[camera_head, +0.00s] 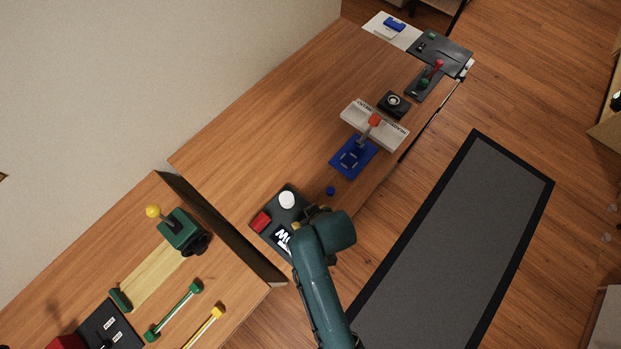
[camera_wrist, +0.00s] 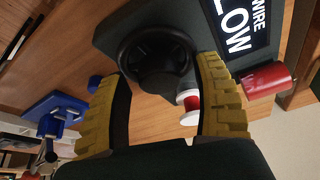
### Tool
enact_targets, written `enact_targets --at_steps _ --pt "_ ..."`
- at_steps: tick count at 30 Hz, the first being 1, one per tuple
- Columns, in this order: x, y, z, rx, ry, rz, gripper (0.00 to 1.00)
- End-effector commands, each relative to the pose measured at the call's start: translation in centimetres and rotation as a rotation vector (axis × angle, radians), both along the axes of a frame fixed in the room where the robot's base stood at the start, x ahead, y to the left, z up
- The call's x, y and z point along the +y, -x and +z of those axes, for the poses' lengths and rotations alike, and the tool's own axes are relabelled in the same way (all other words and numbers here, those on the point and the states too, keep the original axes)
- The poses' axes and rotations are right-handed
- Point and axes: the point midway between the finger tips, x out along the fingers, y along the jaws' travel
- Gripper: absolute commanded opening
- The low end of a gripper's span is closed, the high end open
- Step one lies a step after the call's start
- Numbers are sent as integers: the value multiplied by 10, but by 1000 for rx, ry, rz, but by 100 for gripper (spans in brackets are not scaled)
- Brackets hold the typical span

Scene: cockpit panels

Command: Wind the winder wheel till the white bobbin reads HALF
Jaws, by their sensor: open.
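The winder is a dark unit (camera_head: 268,238) on the wooden bench, with a white bobbin (camera_head: 287,199) at its back and a sign (camera_head: 283,240) partly hidden by my arm. In the wrist view the sign (camera_wrist: 238,25) reads "WIRE LOW". The black winder wheel (camera_wrist: 158,52) shows between the yellow fingers of my open gripper (camera_wrist: 160,70). I cannot tell whether the fingers touch its rim. A small white spool with a red middle (camera_wrist: 188,107) shows beyond the wheel, partly hidden by a finger. My gripper (camera_head: 318,212) is over the winder's right side in the head view.
A red cylinder (camera_head: 260,221) sits on the winder's left; it also shows in the wrist view (camera_wrist: 268,80). A small blue knob (camera_head: 330,191) and a blue lever base (camera_head: 352,158) stand to the right.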

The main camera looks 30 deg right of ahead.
Motion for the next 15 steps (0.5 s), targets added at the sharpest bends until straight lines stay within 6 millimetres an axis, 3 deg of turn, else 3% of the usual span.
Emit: enact_targets --at_steps 4,13,15 --pt "0 0 1 0 0 0 63" --pt "0 0 1 0 0 0 6" --pt "0 0 0 1 0 0 1"
